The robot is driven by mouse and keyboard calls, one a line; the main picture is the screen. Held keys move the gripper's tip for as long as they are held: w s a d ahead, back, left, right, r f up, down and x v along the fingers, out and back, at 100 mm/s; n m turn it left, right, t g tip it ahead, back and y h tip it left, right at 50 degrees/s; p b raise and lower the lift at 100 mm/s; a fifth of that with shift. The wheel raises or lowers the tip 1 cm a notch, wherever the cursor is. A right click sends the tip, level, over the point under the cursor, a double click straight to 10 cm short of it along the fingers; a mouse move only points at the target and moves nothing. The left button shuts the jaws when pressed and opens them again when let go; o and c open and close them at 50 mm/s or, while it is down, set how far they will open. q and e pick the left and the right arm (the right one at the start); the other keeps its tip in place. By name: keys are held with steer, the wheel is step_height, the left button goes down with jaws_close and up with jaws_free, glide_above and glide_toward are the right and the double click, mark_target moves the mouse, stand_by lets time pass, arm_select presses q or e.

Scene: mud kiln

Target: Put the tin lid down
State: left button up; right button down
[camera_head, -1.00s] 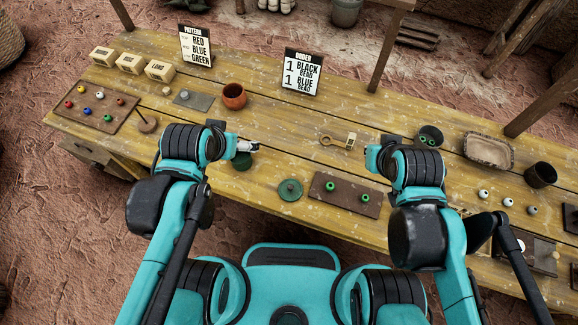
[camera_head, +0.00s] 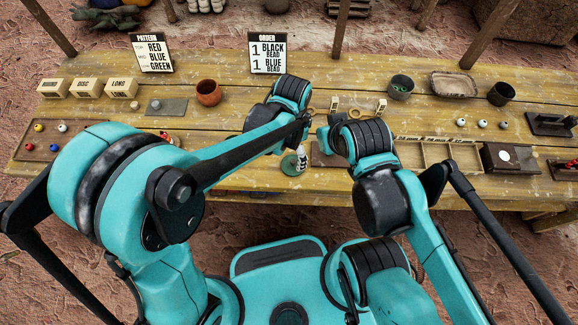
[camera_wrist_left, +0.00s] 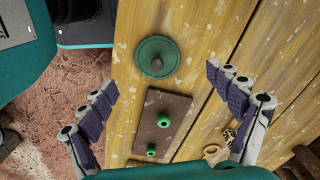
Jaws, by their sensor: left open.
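The tin lid is a round green disc with a small knob (camera_wrist_left: 157,57). It lies flat on the wooden table, and in the head view it shows partly (camera_head: 288,165) beside my left gripper (camera_head: 301,158). In the left wrist view my left gripper (camera_wrist_left: 163,92) is open, its two fingers wide apart with nothing between them. The lid is beyond the fingertips, apart from both. My right arm reaches over the table in the head view; its fingers are hidden by its own wrist.
A brown board (camera_wrist_left: 162,120) with two green beads lies right beside the lid. Bare tabletop lies on the lid's other sides.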

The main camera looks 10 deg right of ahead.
mark_target(292, 162)
arm_select(q)
steer(key=f+b, duration=0.1)
steer(key=f, duration=0.2)
steer(key=f+b, duration=0.2)
steer(key=f, duration=0.1)
steer(key=shift+s+f, duration=0.2)
steer(key=shift+f, duration=0.2)
steer(key=shift+r, duration=0.1)
steer(key=shift+c, duration=0.2)
steer(key=c, duration=0.7)
